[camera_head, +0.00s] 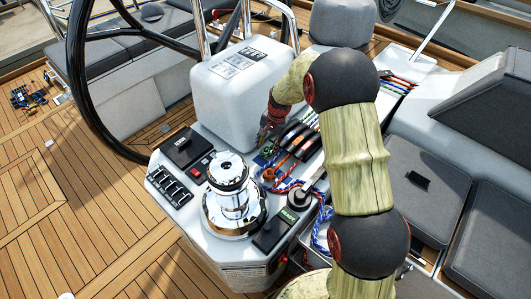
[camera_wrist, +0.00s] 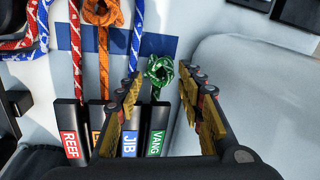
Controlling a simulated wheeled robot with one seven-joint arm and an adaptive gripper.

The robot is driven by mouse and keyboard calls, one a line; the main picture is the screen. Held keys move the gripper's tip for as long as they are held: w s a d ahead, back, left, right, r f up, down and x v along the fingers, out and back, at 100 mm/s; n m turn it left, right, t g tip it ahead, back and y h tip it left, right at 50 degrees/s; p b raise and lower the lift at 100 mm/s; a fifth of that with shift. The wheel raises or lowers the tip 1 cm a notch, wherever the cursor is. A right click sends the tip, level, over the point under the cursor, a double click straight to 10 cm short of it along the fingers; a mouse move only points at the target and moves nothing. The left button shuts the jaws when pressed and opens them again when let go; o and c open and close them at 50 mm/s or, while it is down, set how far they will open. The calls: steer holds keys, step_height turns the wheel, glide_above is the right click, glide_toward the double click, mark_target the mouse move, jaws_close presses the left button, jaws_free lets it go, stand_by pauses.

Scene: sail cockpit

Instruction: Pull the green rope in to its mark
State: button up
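The green rope (camera_wrist: 160,70) shows in the wrist view as a small knotted end at the mouth of the green clutch labelled VANG (camera_wrist: 156,140). A blue band (camera_wrist: 158,45) on the pale surface lies just beyond the knot. My gripper (camera_wrist: 162,84) is open, its yellow-padded fingers to the left and right of the green rope, with visible gaps on both sides. The left finger partly covers the neighbouring clutches. In the head view my gripper (camera_head: 269,124) points down by the clutches, and its fingertips are hard to make out.
Red, orange and blue ropes (camera_wrist: 105,45) run from the clutches left of the green one. A chrome winch (camera_head: 233,192), switches and a black lever stand on the console nearby. A white box (camera_head: 240,90) and the steering wheel (camera_head: 78,70) lie left of my arm.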

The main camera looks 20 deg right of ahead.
mark_target(266, 150)
steer(key=f, duration=0.1)
steer(key=f+b, duration=0.1)
steer(key=f, duration=0.2)
steer(key=shift+w+a+f, duration=0.35)
steer(key=shift+f, duration=0.05)
steer(key=shift+c, duration=0.5)
jaws_close()
